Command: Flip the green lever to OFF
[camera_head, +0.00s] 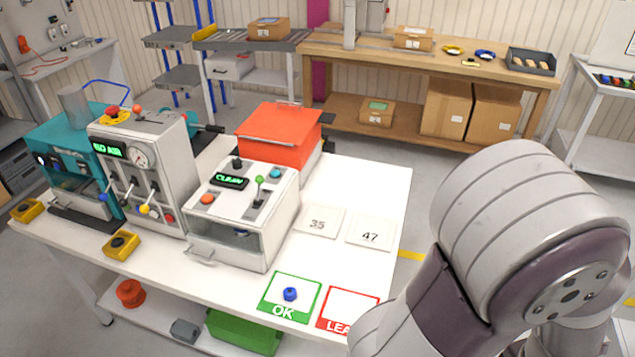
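The green lever (259,181) is a small stick with a green ball tip. It stands in a slot on the top panel of a white box machine (230,214), right of a black display with green text. The lever looks near upright; I cannot read any ON or OFF label beside it. One of my arms fills the lower right of the view, but its gripper is out of frame. My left gripper is not in view either. Nothing touches the lever.
Left of the white box stand a grey gauge machine (144,170) with several small levers and a teal machine (62,160). An orange-lidded box (280,128) is behind. Cards 35 and 47, a green OK mat (268,304) with a blue piece and a red-edged mat lie right.

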